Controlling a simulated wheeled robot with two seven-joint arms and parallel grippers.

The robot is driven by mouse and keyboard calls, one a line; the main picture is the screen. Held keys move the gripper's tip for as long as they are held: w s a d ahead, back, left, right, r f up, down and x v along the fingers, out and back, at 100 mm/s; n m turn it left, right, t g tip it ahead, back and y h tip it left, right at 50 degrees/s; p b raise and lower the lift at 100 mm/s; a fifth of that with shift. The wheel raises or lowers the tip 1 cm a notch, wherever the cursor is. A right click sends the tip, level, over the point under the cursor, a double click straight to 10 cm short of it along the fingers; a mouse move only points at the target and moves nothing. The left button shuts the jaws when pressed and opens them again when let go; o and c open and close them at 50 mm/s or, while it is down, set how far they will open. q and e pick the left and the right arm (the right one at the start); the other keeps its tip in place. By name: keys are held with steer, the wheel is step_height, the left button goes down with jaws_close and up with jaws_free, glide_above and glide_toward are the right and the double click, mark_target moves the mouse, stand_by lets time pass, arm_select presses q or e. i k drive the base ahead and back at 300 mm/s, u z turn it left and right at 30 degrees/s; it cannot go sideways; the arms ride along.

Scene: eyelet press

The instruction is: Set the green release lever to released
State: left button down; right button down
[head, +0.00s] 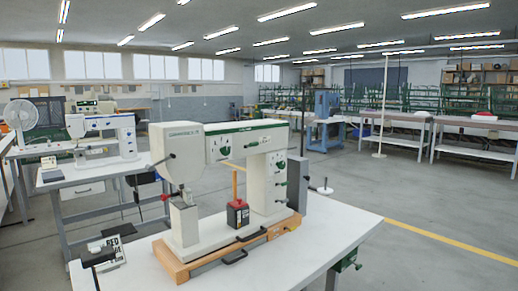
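A cream eyelet press (182,150) stands on a wooden base (178,264) on the near white table. Several green parts show on it. A small green handle (225,151) sits on the upper front of its arm. Green knobs (280,181) sit on the right column. A green part (348,260) shows under the table's right edge. I cannot tell which of these is the release lever, or its setting. A dark lever (163,160) with a ball end sticks out at the press head's left. Neither of my grippers is in view.
A red-and-black block (238,213) stands on the press base, between head and column. Black handles (236,257) lie along the base's front. The table's front right (335,225) is clear.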

mark_target(254, 144)
steer(key=k, duration=0.9)
steer(key=z, duration=0.6)
steer(key=i, duration=0.8)
steer(key=z, duration=0.4)
steer(key=i, duration=1)
steer(key=u, duration=0.45)
